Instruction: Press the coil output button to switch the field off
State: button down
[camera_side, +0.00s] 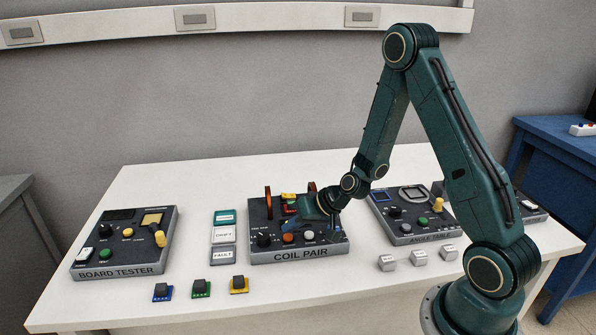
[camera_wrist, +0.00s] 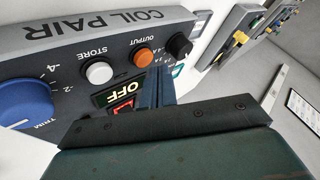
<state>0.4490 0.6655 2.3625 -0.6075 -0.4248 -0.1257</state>
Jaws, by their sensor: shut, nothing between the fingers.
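The coil pair unit (camera_side: 300,255) stands mid-table. Its orange output button (camera_side: 288,238) shows near the front, and also in the wrist view (camera_wrist: 144,57), where it is labelled OUTPUT. The display (camera_wrist: 119,92) beside it reads OFF in lit letters. My gripper (camera_side: 294,221) is over the unit, and its shut fingers (camera_wrist: 160,75) hold nothing. In the wrist view the fingertips appear just beside the orange button, on the display side. I cannot tell whether they touch the panel. Part of the unit's top is hidden by my gripper.
A white STORE button (camera_wrist: 99,73), a blue trim knob (camera_wrist: 24,104) and a black knob (camera_wrist: 180,46) are close to the orange button. The board tester (camera_side: 123,268) stands left, and the angle unit (camera_side: 430,236) right. Small blocks lie along the table's front.

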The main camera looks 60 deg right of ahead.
aim_at(292, 237)
jog(key=shift+r, duration=2.6)
jog(key=s+a+r+n+g+h, duration=0.1)
jog(key=s+a+r+n, duration=0.1)
jog(key=s+r, duration=0.8)
jog(key=s+a+r+n+g+h, duration=0.2)
jog(key=s+r, duration=0.7)
jog(key=s, duration=0.6)
jog(key=shift+s+a+r+n, duration=0.2)
jog(key=shift+a+r+n, duration=0.2)
jog(key=shift+a, duration=0.3)
